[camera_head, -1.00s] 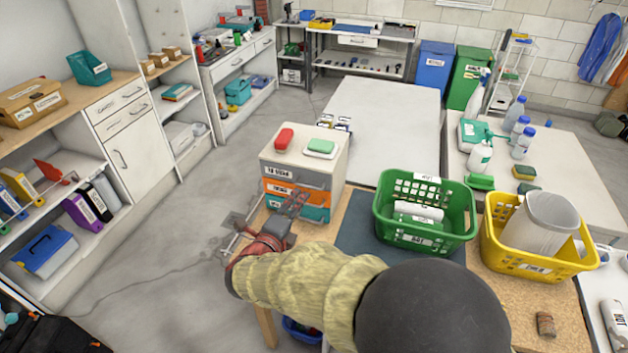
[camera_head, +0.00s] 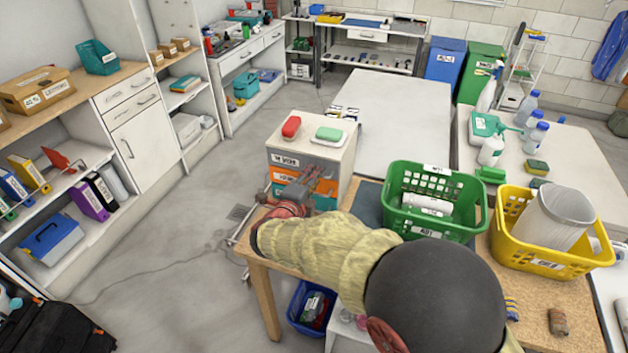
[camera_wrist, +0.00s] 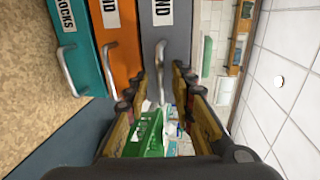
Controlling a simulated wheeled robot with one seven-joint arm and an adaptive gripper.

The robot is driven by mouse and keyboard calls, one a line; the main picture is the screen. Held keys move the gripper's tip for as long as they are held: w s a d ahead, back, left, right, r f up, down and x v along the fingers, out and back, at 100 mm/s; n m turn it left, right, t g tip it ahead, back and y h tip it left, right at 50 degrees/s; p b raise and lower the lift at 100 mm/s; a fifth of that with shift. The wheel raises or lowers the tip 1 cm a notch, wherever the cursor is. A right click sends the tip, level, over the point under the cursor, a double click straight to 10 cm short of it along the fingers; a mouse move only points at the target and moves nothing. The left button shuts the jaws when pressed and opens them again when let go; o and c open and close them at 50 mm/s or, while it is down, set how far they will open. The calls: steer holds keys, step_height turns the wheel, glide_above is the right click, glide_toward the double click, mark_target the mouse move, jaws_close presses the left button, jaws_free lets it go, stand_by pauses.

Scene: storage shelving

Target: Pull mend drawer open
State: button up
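A small drawer unit (camera_head: 335,154) stands on the wooden-topped table, with a grey top drawer, an orange one and a teal one. In the wrist view, turned sideways, the grey drawer (camera_wrist: 176,35) has a label ending in "ND" and a metal bar handle (camera_wrist: 160,72). The orange drawer (camera_wrist: 122,48) also has a label ending in "ND"; the teal drawer (camera_wrist: 72,40) reads "OCKS". The drawers look shut. My gripper (camera_wrist: 160,80) is open, its fingers on either side of the grey drawer's handle, with gaps visible. In the head view my arm partly hides the drawer fronts.
A red item (camera_head: 291,127) and a green-and-white item (camera_head: 329,134) lie on the unit. A green basket (camera_head: 470,232) and a yellow basket (camera_head: 545,264) stand to its right. A blue bin (camera_head: 297,312) sits below the table.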

steer(key=c, duration=0.4)
jaws_close()
stand_by(0.5)
